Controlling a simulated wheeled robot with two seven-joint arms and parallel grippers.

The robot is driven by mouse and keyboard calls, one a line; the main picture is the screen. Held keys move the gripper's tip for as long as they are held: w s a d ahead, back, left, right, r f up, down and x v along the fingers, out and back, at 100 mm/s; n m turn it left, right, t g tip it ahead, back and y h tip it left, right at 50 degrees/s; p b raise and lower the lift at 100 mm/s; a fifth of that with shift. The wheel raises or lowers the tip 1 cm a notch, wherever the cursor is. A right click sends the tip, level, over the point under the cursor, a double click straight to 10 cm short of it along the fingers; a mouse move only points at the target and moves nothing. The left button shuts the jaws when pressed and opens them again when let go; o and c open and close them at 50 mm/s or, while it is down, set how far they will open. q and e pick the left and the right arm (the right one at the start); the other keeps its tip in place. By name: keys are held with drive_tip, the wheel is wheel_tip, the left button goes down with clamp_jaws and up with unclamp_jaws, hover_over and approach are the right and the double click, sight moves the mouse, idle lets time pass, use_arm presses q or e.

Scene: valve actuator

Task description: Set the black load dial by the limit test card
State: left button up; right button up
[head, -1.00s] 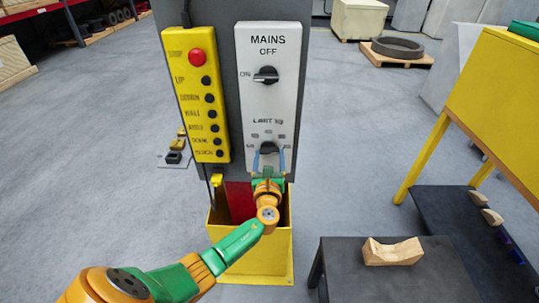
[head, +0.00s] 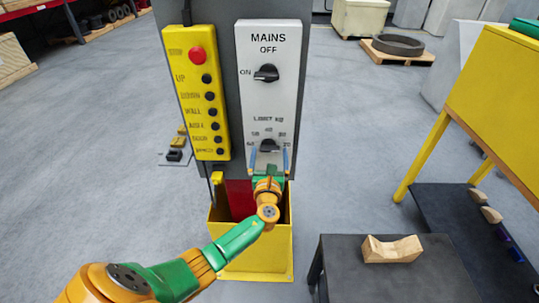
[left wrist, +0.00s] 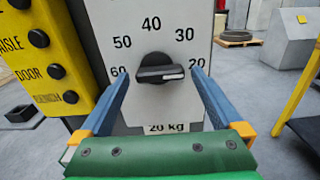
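The black load dial (head: 268,146) sits low on the white panel; in the left wrist view the dial (left wrist: 160,68) lies nearly level, its white mark pointing right, toward 20. Printed numbers 60, 50, 40, 30 and 20 arc around it. A white card (left wrist: 168,128) reading "20 kg" shows below the dial, its lower part hidden by my gripper. My left gripper (head: 269,153) is open in front of the panel; in the left wrist view its blue fingers (left wrist: 160,72) stand either side of the dial with gaps. My right gripper is out of view.
A black mains switch (head: 266,73) sits above the dial. A yellow button box (head: 196,95) with a red stop button is left of the panel. A yellow bin (head: 255,262) stands below. A dark table (head: 345,285) with a wooden block (head: 392,249) is at right.

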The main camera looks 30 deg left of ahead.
use_arm(q)
drive_tip(key=v, duration=0.7)
